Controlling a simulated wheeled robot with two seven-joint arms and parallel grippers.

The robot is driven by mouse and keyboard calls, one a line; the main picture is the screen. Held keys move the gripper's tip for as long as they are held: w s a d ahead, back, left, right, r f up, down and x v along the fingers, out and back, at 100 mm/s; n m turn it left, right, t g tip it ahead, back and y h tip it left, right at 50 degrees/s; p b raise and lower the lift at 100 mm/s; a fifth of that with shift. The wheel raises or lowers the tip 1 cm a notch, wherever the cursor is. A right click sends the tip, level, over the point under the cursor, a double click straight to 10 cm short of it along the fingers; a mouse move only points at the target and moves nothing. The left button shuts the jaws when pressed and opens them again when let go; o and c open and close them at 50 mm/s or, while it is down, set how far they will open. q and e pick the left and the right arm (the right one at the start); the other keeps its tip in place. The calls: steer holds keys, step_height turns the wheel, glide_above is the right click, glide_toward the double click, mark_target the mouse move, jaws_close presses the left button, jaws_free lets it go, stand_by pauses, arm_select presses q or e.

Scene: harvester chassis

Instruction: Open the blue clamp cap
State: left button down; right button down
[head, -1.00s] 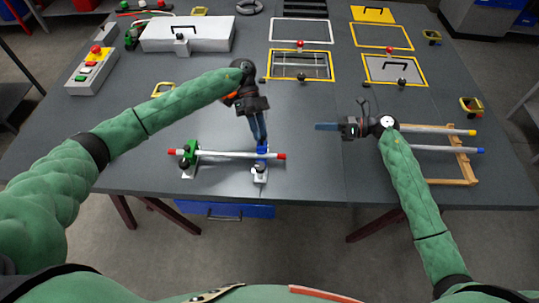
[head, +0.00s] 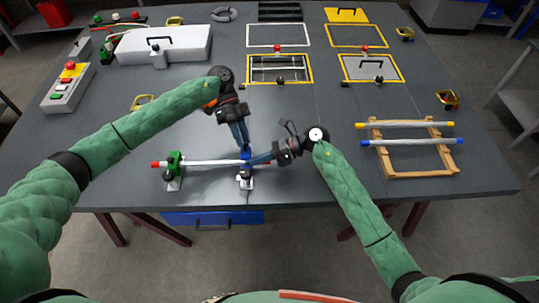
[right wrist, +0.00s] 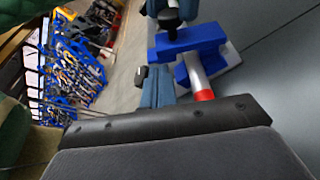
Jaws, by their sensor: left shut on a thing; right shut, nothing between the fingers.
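The blue clamp (head: 246,157) stands on a light base at the right part of a white rod (head: 205,162) with red ends. In the right wrist view its blue cap (right wrist: 190,42) has a black knob (right wrist: 171,19) on it. My left gripper (head: 246,147) reaches down from above and is shut at the clamp's top; its contact is partly hidden. My right gripper (head: 254,160) is shut and empty, its fingertips close to the clamp's right side. Its fingers (right wrist: 157,72) show just short of the blue cap; I cannot tell whether they touch.
The green clamp (head: 174,164) holds the rod's left part. A wooden rack (head: 378,160) with two rods stands to the right. A white box (head: 185,45) and framed table openings lie farther back. The table's front edge is close to the clamps.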

steer(key=shift+x, duration=0.75)
arm_select(q)
steer(key=shift+f, duration=0.1)
arm_select(e)
steer(key=shift+w+r, duration=0.55)
steer(key=shift+r, duration=0.05)
arm_select(q)
steer(key=c, duration=1.3)
jaws_free()
steer(key=shift+o, duration=0.2)
arm_select(e)
steer(key=shift+s, duration=0.1)
